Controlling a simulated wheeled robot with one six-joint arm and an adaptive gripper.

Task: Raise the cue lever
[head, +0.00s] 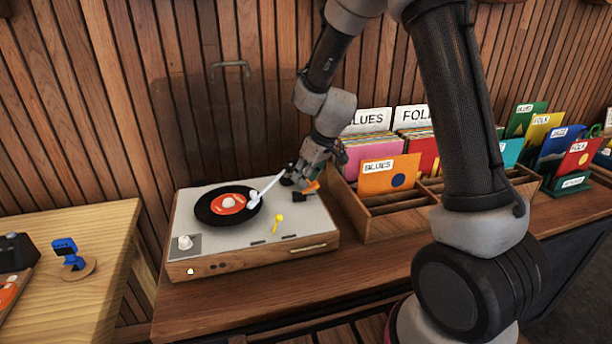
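The record player (240,252) has a grey top and a wooden base, with a black record with an orange label (228,204) on its platter. Its white tonearm (268,184) runs from a dark pivot at the back right, and its head end is over the record's right part. A small yellow lever (278,222) stands on the deck, front right of the record. I cannot tell if it is the cue lever. My gripper (307,184) points down at the deck's back right corner, close beside the tonearm pivot. An orange piece shows at its tips. Its finger opening and any contact are unclear.
A wooden record crate (372,232) with sleeves and divider cards stands just right of the player. Green racks (570,186) of colourful sleeves are farther right. A pale wooden table (95,290) with a blue device (66,250) is at left. A wooden wall is close behind.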

